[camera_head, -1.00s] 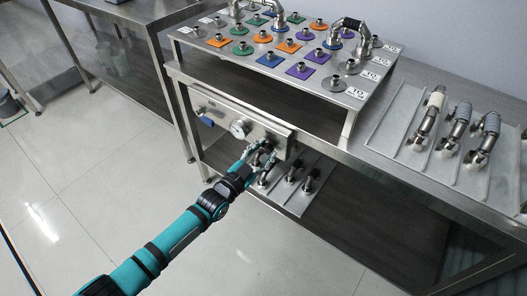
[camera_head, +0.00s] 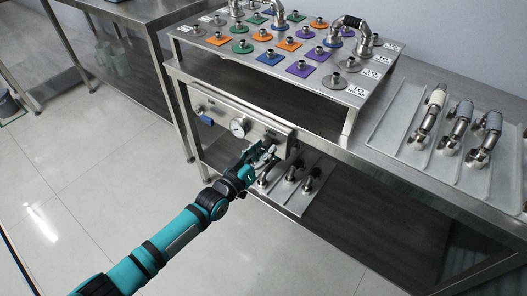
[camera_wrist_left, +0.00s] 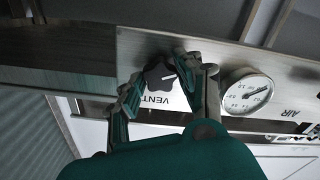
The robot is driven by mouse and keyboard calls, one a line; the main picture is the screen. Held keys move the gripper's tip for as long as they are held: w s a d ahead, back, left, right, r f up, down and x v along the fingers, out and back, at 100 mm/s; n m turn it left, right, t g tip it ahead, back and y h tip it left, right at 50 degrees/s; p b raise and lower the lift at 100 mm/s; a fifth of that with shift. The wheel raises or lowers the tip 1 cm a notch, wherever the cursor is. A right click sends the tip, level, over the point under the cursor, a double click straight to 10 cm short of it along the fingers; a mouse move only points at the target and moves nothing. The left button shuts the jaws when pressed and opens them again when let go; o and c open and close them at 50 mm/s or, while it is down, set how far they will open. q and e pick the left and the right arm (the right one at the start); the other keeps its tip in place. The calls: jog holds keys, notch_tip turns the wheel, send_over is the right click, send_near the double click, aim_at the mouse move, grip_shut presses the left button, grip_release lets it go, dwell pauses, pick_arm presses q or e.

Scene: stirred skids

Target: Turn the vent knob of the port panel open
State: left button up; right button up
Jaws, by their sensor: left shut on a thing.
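The port panel (camera_head: 222,109) is a steel plate on the front of the bench. In the left wrist view it appears upside down, with the VENT label (camera_wrist_left: 157,102) beside the knob. The vent knob (camera_wrist_left: 157,79) is black and lobed, with a white pointer line lying nearly level in that view, towards the gauge side. My left gripper (camera_wrist_left: 161,75) has its fingertips on both sides of the knob and is shut on it. In the head view my left gripper (camera_head: 263,153) is at the panel's right end and hides the knob. My right gripper is out of view.
A round gauge (camera_head: 238,127) sits left of my gripper, and a blue handle (camera_head: 206,121) is farther left. Pipe fittings (camera_head: 292,172) lie on the lower shelf just below. The raised rack (camera_head: 347,97) overhangs above. The floor at left is clear.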

pick_arm(q)
jog(key=shift+f+n, duration=0.1)
jog(key=shift+n, duration=0.4)
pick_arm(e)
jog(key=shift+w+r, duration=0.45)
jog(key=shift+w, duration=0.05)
pick_arm(q)
jog(key=o, duration=1.1)
jog(key=shift+o, duration=0.2)
jog(key=shift+a, duration=0.1)
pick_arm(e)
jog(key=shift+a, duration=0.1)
pick_arm(q)
jog(key=v, duration=1.2)
